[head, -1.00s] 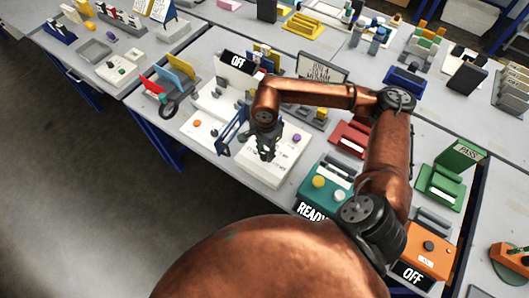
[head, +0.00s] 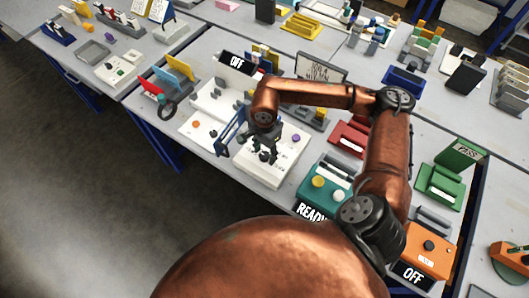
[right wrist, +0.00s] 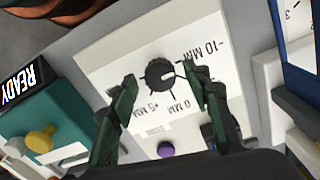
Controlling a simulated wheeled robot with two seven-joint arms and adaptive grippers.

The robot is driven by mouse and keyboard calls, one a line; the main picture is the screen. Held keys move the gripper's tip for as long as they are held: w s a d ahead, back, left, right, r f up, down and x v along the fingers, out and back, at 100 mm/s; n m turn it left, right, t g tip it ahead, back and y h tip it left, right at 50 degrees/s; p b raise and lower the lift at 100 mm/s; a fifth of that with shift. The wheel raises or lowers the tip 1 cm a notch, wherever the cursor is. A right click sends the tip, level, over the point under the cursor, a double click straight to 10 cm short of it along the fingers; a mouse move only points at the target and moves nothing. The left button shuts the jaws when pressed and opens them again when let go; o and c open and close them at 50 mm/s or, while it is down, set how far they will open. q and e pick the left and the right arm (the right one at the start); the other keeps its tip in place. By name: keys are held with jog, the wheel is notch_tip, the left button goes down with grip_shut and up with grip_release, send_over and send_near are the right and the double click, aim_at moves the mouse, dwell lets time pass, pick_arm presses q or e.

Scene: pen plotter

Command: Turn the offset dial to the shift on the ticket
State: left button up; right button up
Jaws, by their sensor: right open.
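The offset dial (right wrist: 160,73) is a black round knob on a white panel (right wrist: 105,55) in the right wrist view. Marks around it read -10 MM, 0 MM and +5 MM. A small pale mark on the knob faces right in that view; I cannot tell exactly which line it meets. My right gripper (right wrist: 163,82) is open, its two fingers on either side of the dial; contact is unclear. In the head view the right gripper (head: 264,155) hangs over the white box and hides the dial. A framed card (head: 320,68) behind has lettering too small to read. My left gripper is not in view.
A purple button (right wrist: 166,149) sits on the white panel near the dial. A teal READY box (head: 327,190) stands beside it, with an orange OFF box (head: 428,250) farther right. A blue frame (head: 230,132) stands just left of the right gripper.

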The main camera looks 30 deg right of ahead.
aim_at(264, 155)
notch_tip(264, 155, up, 12)
dwell(0.6)
jog(key=shift+a, duration=0.1)
